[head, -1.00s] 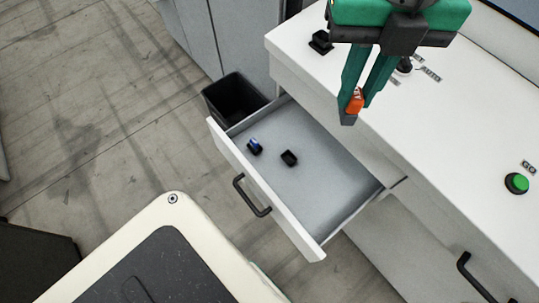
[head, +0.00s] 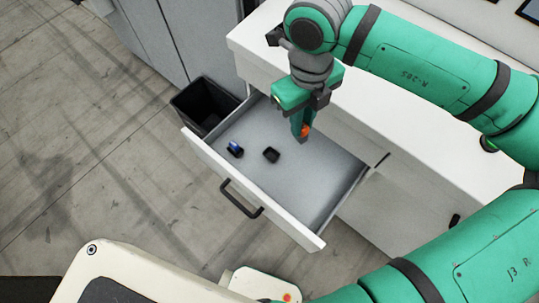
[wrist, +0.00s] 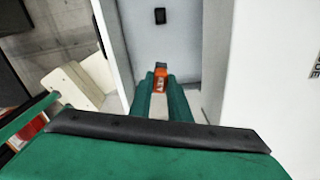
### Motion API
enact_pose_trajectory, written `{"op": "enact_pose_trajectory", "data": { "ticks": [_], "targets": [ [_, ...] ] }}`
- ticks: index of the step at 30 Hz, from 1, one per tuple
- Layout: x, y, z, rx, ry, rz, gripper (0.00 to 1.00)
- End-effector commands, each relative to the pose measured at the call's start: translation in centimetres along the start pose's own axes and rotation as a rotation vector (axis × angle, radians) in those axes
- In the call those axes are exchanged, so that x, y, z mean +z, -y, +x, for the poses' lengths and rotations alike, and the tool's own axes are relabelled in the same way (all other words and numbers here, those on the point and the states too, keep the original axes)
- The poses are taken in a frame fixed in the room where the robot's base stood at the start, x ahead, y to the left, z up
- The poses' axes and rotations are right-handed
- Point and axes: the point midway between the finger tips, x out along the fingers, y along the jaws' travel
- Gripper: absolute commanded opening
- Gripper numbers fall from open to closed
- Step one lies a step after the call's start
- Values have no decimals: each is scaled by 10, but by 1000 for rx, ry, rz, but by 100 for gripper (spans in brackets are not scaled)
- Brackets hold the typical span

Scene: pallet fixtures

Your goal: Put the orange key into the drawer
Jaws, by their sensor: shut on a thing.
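The orange key (head: 305,131) is between the fingertips of my gripper (head: 301,131), which is shut on it. In the head view the gripper points down over the right part of the open drawer (head: 312,190). The key also shows in the wrist view (wrist: 160,80), at the tips of the green fingers, with the grey drawer floor beyond it. The key appears to be above the floor; its exact height is hard to tell. The drawer holds a blue and black item (head: 235,149) and a small black item (head: 271,155), both left of the gripper.
A black bin (head: 204,104) stands behind the drawer's left end. The white counter (head: 259,42) lies behind and above the drawer. The drawer floor is bare toward its right and front. A dark handle (head: 241,199) sticks out of the drawer front.

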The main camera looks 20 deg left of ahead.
Motion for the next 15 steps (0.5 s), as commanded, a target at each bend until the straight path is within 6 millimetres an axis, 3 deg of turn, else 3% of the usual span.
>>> {"op": "enact_pose_trajectory", "data": {
  "ticks": [1,6,10,15],
  "targets": [
    [-7,0,28,10,-3,-31,0],
    [-22,-6,103,16,5,-156,0],
    [-28,-15,137,19,18,-230,0],
    [-26,-22,156,19,27,-275,0]
  ]
}}
